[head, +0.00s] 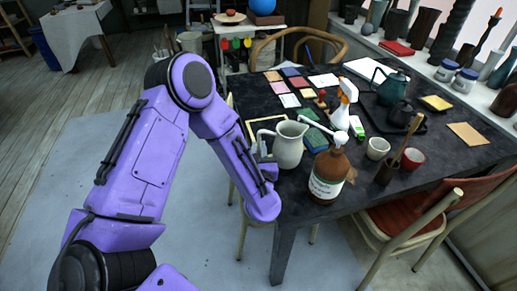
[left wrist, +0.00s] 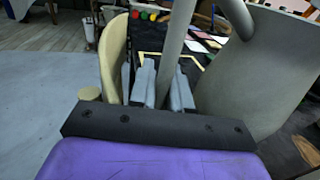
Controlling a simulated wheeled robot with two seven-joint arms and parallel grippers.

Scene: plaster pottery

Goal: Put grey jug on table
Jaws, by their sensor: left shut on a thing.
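The grey jug (head: 290,146) is upright at the left edge of the dark table (head: 318,208) in the head view. Its base appears over the tabletop; I cannot tell whether it touches. My left gripper (head: 266,163) is at the jug's left side, on the handle. In the left wrist view the two fingers (left wrist: 166,88) are shut around the grey handle, and the jug body (left wrist: 275,75) fills the right side. My right gripper is not in view.
A brown bottle (head: 328,175) with a white pump stands close to the jug's right. A white spray bottle (head: 341,115), a white cup (head: 377,148), a red cup (head: 413,158) and a teal kettle (head: 392,86) stand further right. A red-seated chair (head: 398,207) is at the front right.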

